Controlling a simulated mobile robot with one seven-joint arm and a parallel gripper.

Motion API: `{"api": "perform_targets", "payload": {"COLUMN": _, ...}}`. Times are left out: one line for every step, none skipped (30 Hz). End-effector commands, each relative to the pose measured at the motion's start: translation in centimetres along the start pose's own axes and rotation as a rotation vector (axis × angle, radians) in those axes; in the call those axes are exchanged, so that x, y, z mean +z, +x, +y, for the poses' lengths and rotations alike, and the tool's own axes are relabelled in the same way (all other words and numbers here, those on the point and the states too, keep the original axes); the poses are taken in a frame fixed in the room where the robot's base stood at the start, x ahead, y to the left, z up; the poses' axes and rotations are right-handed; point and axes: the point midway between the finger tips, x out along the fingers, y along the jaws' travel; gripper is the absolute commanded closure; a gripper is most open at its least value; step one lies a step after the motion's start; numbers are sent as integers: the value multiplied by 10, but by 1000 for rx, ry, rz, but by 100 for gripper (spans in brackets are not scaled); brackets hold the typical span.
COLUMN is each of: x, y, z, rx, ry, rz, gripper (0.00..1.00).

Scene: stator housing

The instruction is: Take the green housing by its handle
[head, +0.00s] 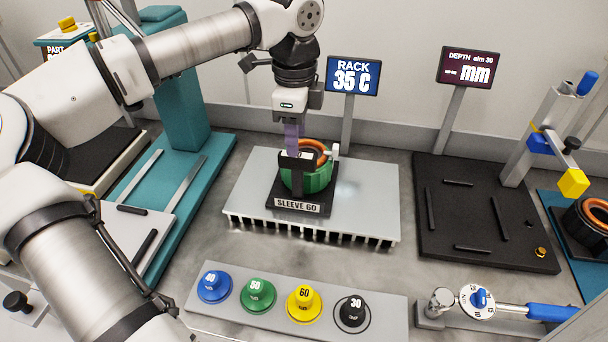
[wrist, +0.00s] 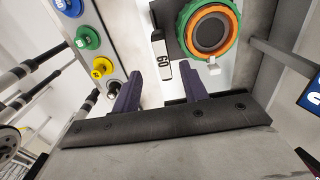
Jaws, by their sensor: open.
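The green housing (head: 306,180) sits upright on a black base marked SLEEVE 60 (head: 297,204) on the rack. It has an orange ring inside. A black bar-like part (head: 297,160) stands at its front; I cannot tell for sure if this is the handle. A small white part (head: 336,151) sticks out on the right. My gripper (head: 293,142) points down just above and behind the black bar. In the wrist view its two purple fingers are apart with nothing held, and the housing (wrist: 182,28) lies beyond the right finger. Contact cannot be told.
The silver rack (head: 365,190) has free room around the base. A row of coloured knobs (head: 304,304) stands in front. A black mat with bars (head: 470,225) lies right, and a teal fixture (head: 150,200) left. A RACK 35 C screen (head: 352,76) stands behind.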

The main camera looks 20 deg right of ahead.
Motion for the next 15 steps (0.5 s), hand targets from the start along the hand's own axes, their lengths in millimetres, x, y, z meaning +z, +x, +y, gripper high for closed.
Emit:
{"api": "perform_targets", "payload": {"x": 0, "y": 4, "z": 0, "rx": 1, "ry": 1, "rz": 1, "gripper": 56}}
{"api": "perform_targets", "payload": {"x": 0, "y": 5, "z": 0, "rx": 0, "ry": 1, "rz": 1, "gripper": 56}}
{"api": "perform_targets", "payload": {"x": 0, "y": 7, "z": 0, "rx": 0, "ry": 1, "rz": 1, "gripper": 56}}
{"api": "perform_targets", "payload": {"x": 0, "y": 8, "z": 0, "rx": -1, "ry": 1, "rz": 1, "gripper": 56}}
{"api": "perform_targets", "payload": {"x": 0, "y": 10, "z": 0, "rx": 0, "ry": 1, "rz": 1, "gripper": 56}}
{"api": "perform_targets", "payload": {"x": -1, "y": 13, "z": 0, "rx": 1, "ry": 2, "rz": 3, "gripper": 56}}
{"api": "perform_targets", "payload": {"x": -1, "y": 16, "z": -1, "rx": 2, "ry": 3, "rz": 4, "gripper": 56}}
{"api": "perform_targets", "payload": {"x": -1, "y": 20, "z": -1, "rx": 2, "ry": 4, "rz": 3, "gripper": 56}}
{"api": "perform_targets", "payload": {"x": -1, "y": 25, "z": -2, "rx": 3, "ry": 4, "rz": 5, "gripper": 56}}
{"api": "perform_targets", "payload": {"x": -1, "y": 30, "z": -3, "rx": 3, "ry": 3, "rz": 4, "gripper": 56}}
{"api": "perform_targets", "payload": {"x": -1, "y": 34, "z": -3, "rx": 3, "ry": 3, "rz": 4, "gripper": 56}}
{"api": "perform_targets", "payload": {"x": -1, "y": 41, "z": -3, "rx": 2, "ry": 3, "rz": 5, "gripper": 56}}
{"api": "perform_targets", "payload": {"x": -1, "y": 45, "z": -3, "rx": 2, "ry": 2, "rz": 4, "gripper": 56}}
{"api": "perform_targets", "payload": {"x": -1, "y": 49, "z": -3, "rx": 2, "ry": 2, "rz": 3, "gripper": 56}}
{"api": "perform_targets", "payload": {"x": -1, "y": 53, "z": -4, "rx": 1, "ry": 2, "rz": 3, "gripper": 56}}
